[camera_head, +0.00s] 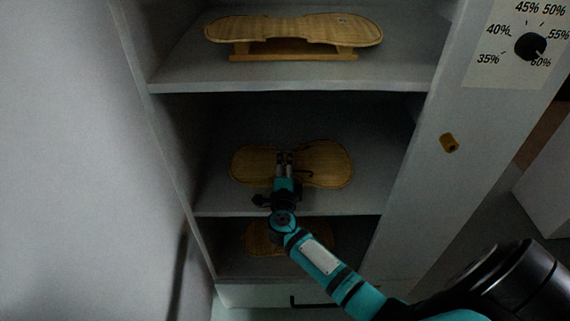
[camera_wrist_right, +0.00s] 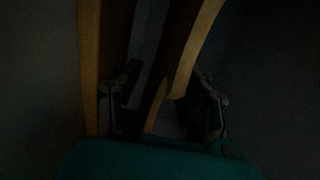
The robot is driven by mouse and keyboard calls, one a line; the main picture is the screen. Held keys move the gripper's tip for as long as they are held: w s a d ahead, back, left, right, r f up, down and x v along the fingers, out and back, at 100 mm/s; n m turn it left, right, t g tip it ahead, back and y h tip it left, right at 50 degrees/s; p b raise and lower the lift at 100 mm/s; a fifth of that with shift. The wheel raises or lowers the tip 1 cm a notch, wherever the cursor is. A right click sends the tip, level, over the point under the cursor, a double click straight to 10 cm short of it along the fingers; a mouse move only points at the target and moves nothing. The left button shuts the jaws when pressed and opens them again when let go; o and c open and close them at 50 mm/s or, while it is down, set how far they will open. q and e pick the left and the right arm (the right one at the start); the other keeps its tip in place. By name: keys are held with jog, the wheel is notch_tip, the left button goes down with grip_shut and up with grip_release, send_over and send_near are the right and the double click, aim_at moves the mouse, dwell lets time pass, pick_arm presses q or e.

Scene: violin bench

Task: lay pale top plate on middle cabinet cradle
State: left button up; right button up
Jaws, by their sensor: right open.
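A waisted, pale wooden plate (camera_head: 330,165) lies roughly level at the middle shelf of the cabinet. The cradle under it is hidden in the head view. My right gripper (camera_head: 285,158) is at the plate's narrow waist, at its near edge. In the dark right wrist view, the open fingers (camera_wrist_right: 162,98) stand either side of a curved wooden edge (camera_wrist_right: 182,62). A second wooden strip (camera_wrist_right: 89,70) runs along the left there; I cannot tell which part is plate and which is cradle. My left gripper is not in view.
A similar plate (camera_head: 290,28) rests on a wooden cradle (camera_head: 295,56) on the top shelf. Another wooden piece (camera_head: 260,240) sits on the bottom shelf, partly behind my arm. Cabinet side walls and shelf edges (camera_head: 290,87) bound the space. A dial panel (camera_head: 515,70) is at right.

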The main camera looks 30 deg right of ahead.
jog(key=v, duration=1.2)
jog(key=shift+w+a+r, duration=0.15)
jog(key=shift+a+r, duration=0.05)
jog(key=shift+r, duration=0.05)
jog(key=a+r+n+t+y, duration=0.5)
jog(key=a+r+n+y, duration=0.2)
jog(key=a+n+y, duration=0.55)
jog(key=s+a+f+n+g+y, duration=0.5)
jog(key=s+a+f+n+g, duration=0.25)
jog(key=s+n+g, duration=0.35)
jog(key=s+d+f+n+g+h, duration=0.3)
jog(key=s+d+f+g+h, duration=0.4)
jog(key=s+d, duration=0.6)
notch_tip(320, 180, down, 26)
jog(key=s, duration=0.2)
jog(key=s+d+f+g, duration=0.1)
jog(key=s+d+f, duration=0.1)
jog(key=s+f, duration=1.4)
jog(key=shift+s+n, duration=0.35)
jog(key=shift+s, duration=0.05)
